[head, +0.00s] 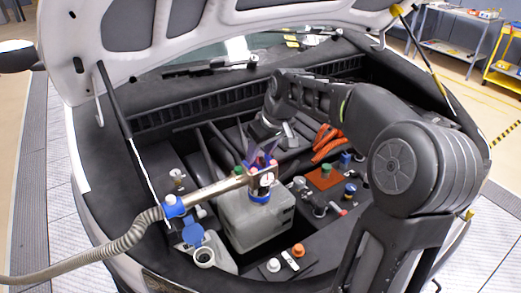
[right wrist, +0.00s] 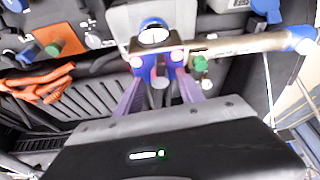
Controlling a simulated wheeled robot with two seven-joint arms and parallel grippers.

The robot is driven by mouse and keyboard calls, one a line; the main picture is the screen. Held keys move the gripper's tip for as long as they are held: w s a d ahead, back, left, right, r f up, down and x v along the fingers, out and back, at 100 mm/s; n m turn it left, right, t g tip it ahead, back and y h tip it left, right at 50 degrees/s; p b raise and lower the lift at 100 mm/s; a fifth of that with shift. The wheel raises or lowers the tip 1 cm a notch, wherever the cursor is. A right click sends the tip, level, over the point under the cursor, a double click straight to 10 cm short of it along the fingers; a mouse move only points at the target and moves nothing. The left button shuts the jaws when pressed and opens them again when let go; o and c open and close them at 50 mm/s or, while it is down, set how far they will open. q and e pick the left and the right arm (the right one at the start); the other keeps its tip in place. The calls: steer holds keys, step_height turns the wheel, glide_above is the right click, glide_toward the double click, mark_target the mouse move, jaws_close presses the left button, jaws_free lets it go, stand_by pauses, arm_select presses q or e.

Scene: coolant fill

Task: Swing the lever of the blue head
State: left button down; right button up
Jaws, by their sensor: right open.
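The blue head (head: 260,194) sits on the grey coolant tank (head: 255,222), with a metal bar (head: 215,189) running left from it to a ribbed hose (head: 132,236). In the right wrist view the blue head (right wrist: 148,72) shows with a round white gauge face (right wrist: 153,35) and two pink-red spots. My right gripper (head: 262,162) comes down over the head from behind. Its purple fingers (right wrist: 160,84) are open, apart on either side of the head's near part. The lever cannot be clearly told from the head, nor can contact with the fingers. My left gripper is out of view.
Orange cables (head: 325,143) and an orange plate (head: 324,178) lie right of the tank. An open white filler neck (head: 204,257) with a blue cap (head: 193,234) stands in front left. Several small caps and fittings surround the tank. The raised hood (head: 200,30) hangs above.

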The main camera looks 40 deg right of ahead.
steer(key=shift+c, duration=0.3)
jaws_close()
stand_by(1.2)
